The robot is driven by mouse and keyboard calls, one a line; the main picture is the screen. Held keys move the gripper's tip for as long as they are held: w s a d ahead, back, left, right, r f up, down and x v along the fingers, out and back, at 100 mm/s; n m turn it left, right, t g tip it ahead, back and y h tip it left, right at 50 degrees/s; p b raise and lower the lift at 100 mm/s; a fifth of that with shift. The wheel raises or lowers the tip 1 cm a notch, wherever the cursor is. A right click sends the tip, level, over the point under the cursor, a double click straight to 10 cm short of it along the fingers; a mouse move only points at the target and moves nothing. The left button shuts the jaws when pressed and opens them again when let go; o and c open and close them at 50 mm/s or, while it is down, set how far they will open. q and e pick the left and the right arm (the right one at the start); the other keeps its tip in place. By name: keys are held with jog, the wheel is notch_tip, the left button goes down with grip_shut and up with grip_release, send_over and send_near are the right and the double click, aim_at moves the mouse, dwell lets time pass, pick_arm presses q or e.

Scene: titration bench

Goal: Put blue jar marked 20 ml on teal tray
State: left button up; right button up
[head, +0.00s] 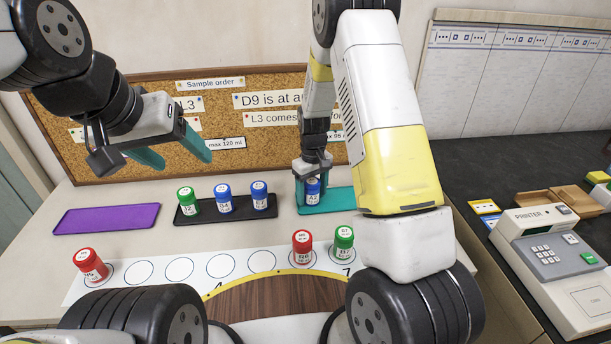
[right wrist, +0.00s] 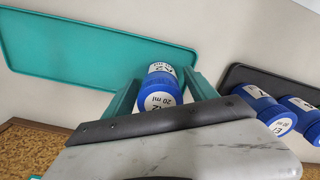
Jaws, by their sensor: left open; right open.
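The blue jar marked 20 ml (right wrist: 159,92) stands between the fingers of my right gripper (right wrist: 162,95), at the edge of the teal tray (right wrist: 95,45). In the head view the jar (head: 312,190) stands upright at the left end of the teal tray (head: 338,200), with my right gripper (head: 312,180) around it. The right fingers are open, one on each side of the jar.
A purple tray (head: 105,219) is empty. A black tray (head: 240,216) holds a green jar (head: 187,200) and two blue jars. Red jars (head: 91,264) (head: 302,247) and a green jar (head: 344,243) stand on a strip with circles. A printer (head: 550,240) is at right.

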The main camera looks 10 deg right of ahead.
notch_tip(320, 180, up, 12)
jog(key=shift+r, duration=0.2)
jog(key=s+d+r+m+t+y, duration=0.2)
jog(key=s+r+m+t, duration=0.1)
jog(key=s+r, duration=1.1)
jog(key=s+r+m+t, duration=0.1)
jog(key=s+r+t, duration=0.2)
jog(key=s+r, duration=0.3)
jog(key=s, duration=0.5)
jog(key=shift+d+m, duration=0.2)
jog(key=shift+m, duration=0.2)
